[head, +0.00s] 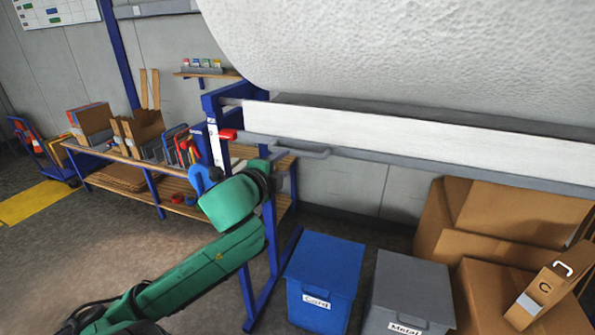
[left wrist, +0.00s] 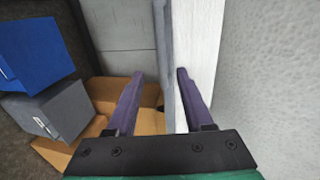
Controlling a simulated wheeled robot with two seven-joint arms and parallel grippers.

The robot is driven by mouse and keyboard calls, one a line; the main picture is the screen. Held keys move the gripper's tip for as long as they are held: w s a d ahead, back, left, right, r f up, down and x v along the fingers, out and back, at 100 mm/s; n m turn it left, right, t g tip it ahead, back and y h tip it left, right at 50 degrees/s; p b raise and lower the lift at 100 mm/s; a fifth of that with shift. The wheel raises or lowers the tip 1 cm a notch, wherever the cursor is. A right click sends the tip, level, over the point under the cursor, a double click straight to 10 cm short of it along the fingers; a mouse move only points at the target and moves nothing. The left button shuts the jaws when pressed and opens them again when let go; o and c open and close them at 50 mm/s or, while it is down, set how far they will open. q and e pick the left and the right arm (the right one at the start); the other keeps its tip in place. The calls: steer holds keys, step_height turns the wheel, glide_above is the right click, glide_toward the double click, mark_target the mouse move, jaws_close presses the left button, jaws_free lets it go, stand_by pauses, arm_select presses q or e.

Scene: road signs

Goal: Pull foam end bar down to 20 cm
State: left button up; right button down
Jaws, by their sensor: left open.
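A large white foam roll (head: 430,50) fills the top right of the head view. A white foam strip (head: 400,132) hangs below it, with the grey end bar (head: 440,168) along its lower edge. A grey handle (head: 305,153) juts from the bar near its left end. My left gripper (head: 284,170) is close to the handle, partly hidden by my green wrist. In the left wrist view its two purple fingers (left wrist: 160,76) are open, with the grey bar (left wrist: 164,40) and part of the foam strip (left wrist: 195,45) showing between them. My right gripper is not in view.
A blue stand (head: 272,225) with a white scale (head: 215,143) and red pointer (head: 228,134) holds the left end. A blue bin (head: 325,262), a grey bin (head: 412,285) and cardboard boxes (head: 515,220) stand below. A workbench (head: 150,172) is at the left.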

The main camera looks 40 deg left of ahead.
mark_target(297, 154)
arm_select(q)
steer(key=p+x, duration=0.2)
steer(key=x, duration=0.9)
steer(key=shift+w+a+r+p, duration=0.15)
steer(key=shift+w+a+p, duration=0.05)
steer(key=shift+p, duration=0.2)
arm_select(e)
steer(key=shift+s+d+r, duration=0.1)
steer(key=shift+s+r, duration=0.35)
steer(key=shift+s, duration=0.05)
arm_select(q)
jaws_close()
